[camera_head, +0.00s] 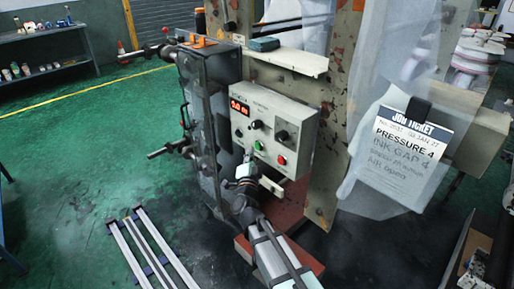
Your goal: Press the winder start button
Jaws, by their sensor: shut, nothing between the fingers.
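The winder control box (268,112) is a pale panel with a lit red display (239,107) at its upper left.
A grey machine housing (207,120) with projecting handles stands left of the panel. A worn upright plate (335,130) is to the right. A job ticket (405,148) hangs over translucent film (375,205). Metal rails (150,250) lie on the green floor.

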